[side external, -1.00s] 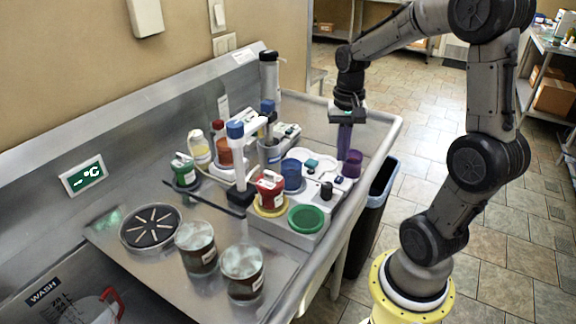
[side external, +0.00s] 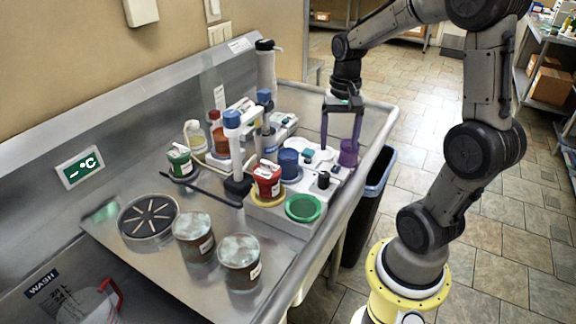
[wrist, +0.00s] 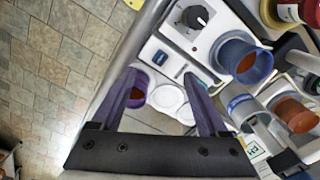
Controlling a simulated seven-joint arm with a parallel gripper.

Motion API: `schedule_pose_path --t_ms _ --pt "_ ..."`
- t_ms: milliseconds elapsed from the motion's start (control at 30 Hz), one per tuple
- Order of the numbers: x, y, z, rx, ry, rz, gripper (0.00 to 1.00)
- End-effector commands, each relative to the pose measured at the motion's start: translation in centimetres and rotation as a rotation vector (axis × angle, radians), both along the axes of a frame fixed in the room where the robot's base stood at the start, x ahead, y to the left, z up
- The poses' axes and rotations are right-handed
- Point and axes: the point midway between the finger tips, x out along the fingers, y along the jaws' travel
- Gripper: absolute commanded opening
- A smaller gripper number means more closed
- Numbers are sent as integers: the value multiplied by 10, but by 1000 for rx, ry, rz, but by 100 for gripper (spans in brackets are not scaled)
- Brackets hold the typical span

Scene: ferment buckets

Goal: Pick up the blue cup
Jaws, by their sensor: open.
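The blue cup (side external: 289,164) stands upright on the white bench device, behind the red cup and left of my gripper in the side view. In the wrist view the blue cup (wrist: 262,66) sits right of the fingers, with orange-brown contents inside. My gripper (side external: 340,143) points down with its purple fingers apart and empty, above the device's far right end. In the wrist view my gripper (wrist: 160,76) is open, and its left finger overlaps the purple cup (wrist: 142,76). Whether that finger touches the purple cup (side external: 348,158) cannot be told.
The red cup (side external: 267,180) and green ring (side external: 303,208) are at the device's near end. A black knob (wrist: 196,17) stands beside the blue cup. Two brown-filled jars (side external: 239,262) stand in front on the steel counter. A bin (side external: 378,185) is below the right edge.

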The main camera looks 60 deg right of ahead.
Motion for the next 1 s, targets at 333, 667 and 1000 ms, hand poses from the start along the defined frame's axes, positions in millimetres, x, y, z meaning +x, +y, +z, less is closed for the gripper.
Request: schedule_pose_path --t_ms 333,667,1000 --pt "0 0 0 0 0 -2 95" --pt "5 2 19 12 29 -413 95" --pt "75 43 83 -1 16 -895 95"
